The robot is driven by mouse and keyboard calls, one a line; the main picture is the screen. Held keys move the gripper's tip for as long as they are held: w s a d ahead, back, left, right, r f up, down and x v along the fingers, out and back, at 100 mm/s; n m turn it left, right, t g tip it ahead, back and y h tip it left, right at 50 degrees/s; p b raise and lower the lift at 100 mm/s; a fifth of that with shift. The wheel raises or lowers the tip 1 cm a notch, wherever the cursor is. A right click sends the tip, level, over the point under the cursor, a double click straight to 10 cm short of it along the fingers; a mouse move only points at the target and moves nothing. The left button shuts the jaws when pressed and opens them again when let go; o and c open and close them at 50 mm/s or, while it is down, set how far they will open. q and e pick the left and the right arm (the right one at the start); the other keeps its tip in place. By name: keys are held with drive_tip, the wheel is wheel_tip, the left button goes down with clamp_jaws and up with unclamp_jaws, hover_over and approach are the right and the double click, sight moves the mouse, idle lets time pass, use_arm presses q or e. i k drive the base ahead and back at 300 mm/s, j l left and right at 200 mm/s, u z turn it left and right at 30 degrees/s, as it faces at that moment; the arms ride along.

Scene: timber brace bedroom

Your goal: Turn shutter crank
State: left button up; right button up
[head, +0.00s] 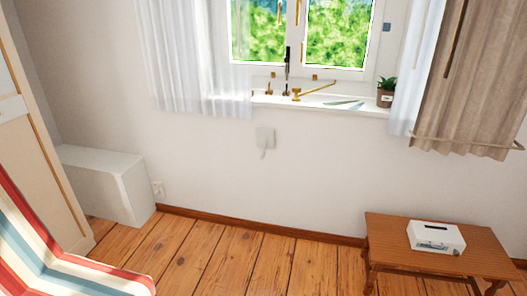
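A small pale grey box (265,137) is mounted on the white wall below the window sill. A short thin handle (263,154) hangs from its lower side; this looks like the shutter crank, but it is too small to make out in detail. Neither of my grippers is in view, and nothing touches the box or its handle.
The window sill (330,104) holds brass-coloured fittings and a potted plant (386,93). A white cabinet (105,182) stands left, a striped chair (60,255) front left, and a wooden table (390,228) with a white box (436,236) right. The plank floor (245,260) between is clear.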

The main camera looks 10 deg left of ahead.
sight(262, 156)
drive_tip(key=i+j, duration=0.1)
drive_tip(key=i, duration=0.4)
drive_tip(key=i+j, duration=0.15)
drive_tip(key=i, duration=0.35)
